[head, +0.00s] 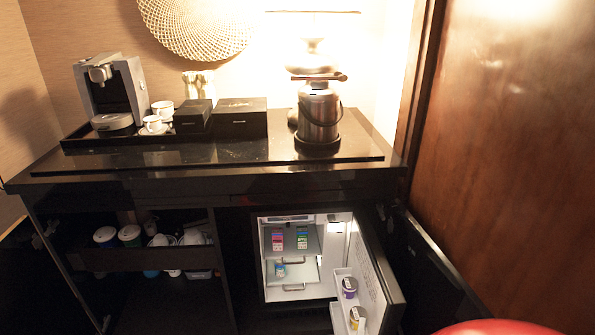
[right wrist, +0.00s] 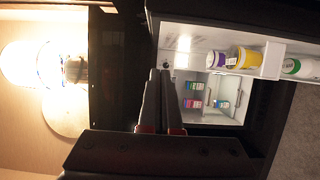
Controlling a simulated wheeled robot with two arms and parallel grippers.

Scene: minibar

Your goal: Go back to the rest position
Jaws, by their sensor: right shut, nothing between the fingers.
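My right gripper (right wrist: 160,74) shows in the right wrist view, its two dark fingers close together and empty. In that view the fingers overlap the edge of the open minibar fridge, and nothing is held. In the head view I cannot make out the right gripper's fingers. My left gripper is not in view. The minibar fridge (head: 310,293) stands open in the cabinet, with small cartons (head: 277,239) on its shelf. Its door (head: 375,270) is swung out to the right and carries cans (head: 349,288) in its racks.
The black counter (head: 250,150) above holds a coffee machine (head: 107,88), cups, black boxes (head: 240,121) and a metal ice bucket (head: 319,112). Cups and jars stand in the open left cabinet (head: 145,260). A wooden panel (head: 510,150) closes off the right side.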

